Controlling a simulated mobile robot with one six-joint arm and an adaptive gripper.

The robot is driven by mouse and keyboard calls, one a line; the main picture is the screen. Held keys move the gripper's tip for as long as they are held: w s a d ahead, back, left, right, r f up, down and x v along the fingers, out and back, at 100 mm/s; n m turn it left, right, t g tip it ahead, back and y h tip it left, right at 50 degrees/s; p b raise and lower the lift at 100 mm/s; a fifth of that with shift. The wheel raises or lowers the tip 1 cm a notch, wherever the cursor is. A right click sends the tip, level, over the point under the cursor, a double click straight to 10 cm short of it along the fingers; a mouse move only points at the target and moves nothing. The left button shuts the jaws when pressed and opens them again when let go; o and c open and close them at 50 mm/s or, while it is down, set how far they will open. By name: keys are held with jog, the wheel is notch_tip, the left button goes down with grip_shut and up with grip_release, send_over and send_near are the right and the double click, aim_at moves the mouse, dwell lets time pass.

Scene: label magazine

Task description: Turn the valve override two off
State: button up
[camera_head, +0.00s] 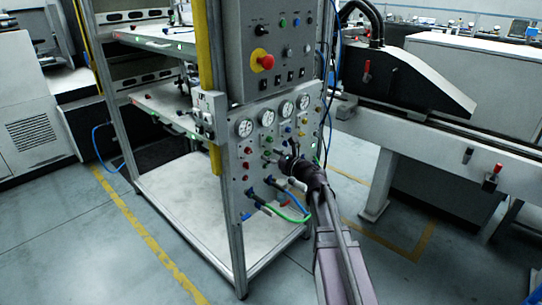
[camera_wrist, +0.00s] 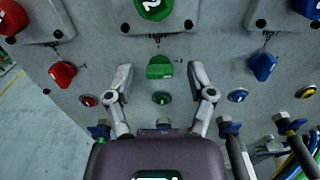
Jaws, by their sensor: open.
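The valve panel fills the wrist view. A green knob (camera_wrist: 160,67) sits at the centre with a small green button (camera_wrist: 161,97) below it. A round green knob marked 2 (camera_wrist: 153,8) is above, cut by the top edge. I cannot read which part is labelled valve override two. My gripper (camera_wrist: 161,80) is open, with one finger on each side of the central green knob and a gap on both sides. Contact is not visible. In the head view my gripper (camera_head: 284,162) is at the panel front (camera_head: 238,180) and hides part of the lower controls.
A red knob (camera_wrist: 62,74) is at left and a blue knob (camera_wrist: 263,66) at right of the central one. Hose fittings (camera_wrist: 229,128) stick out below. In the head view, gauges (camera_head: 266,117) and a red emergency button (camera_head: 262,60) are above; blue and green hoses (camera_head: 290,212) hang below.

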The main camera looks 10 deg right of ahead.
grip_shut()
dwell(0.3)
jog(key=shift+n, duration=0.4)
jog(key=n, duration=0.7)
jog(key=shift+a+n, duration=0.1)
jog(key=shift+n, duration=0.3)
jog(key=n, duration=0.4)
jog(key=shift+n, duration=0.3)
jog(key=n, duration=0.4)
jog(key=shift+f+n, duration=0.1)
jog(key=shift+n, duration=0.3)
